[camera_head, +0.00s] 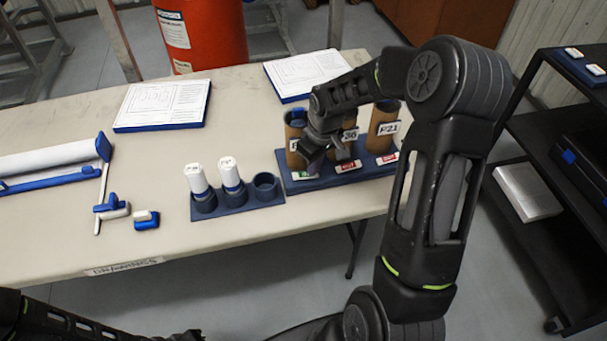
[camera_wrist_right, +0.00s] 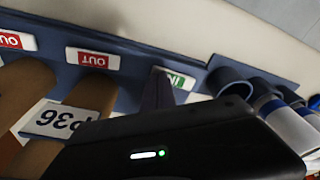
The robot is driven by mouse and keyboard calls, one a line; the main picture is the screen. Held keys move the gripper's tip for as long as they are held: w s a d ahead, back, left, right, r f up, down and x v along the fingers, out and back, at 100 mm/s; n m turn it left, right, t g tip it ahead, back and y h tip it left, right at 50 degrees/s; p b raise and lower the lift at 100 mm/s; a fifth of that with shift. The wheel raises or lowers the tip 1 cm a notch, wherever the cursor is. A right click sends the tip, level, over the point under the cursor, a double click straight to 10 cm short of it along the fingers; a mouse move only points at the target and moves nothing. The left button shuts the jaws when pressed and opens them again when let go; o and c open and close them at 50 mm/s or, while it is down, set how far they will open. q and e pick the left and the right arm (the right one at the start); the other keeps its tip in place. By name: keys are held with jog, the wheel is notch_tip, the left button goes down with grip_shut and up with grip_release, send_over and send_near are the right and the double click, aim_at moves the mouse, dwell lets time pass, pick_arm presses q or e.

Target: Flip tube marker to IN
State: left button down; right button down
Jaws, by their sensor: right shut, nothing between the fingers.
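A blue rack (camera_head: 330,182) holds three brown tubes with white labels; the right one (camera_head: 383,128) reads P21, the middle one (camera_head: 345,146) ends in 36. One small marker lies before each tube. The left marker (camera_head: 304,176) is green and reads IN in the right wrist view (camera_wrist_right: 177,79). The middle marker (camera_wrist_right: 93,60) and the far marker (camera_wrist_right: 16,40) are red and read OUT. My right gripper (camera_head: 312,160) is shut and empty, close above the green marker; I cannot tell whether it touches. It partly hides the left tube (camera_head: 295,128). My left arm shows at the bottom left, its gripper unclear.
A blue holder (camera_head: 262,200) with two white-capped tubes and one empty cup stands just left of the rack. Papers on blue boards (camera_head: 163,104) lie at the table's back. A black shelf cart (camera_head: 560,170) stands at right.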

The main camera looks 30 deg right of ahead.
jog(key=shift+r, duration=0.15)
notch_tip(320, 180, up, 7)
jog(key=p, duration=0.4)
jog(key=shift+p, duration=0.35)
dwell(0.4)
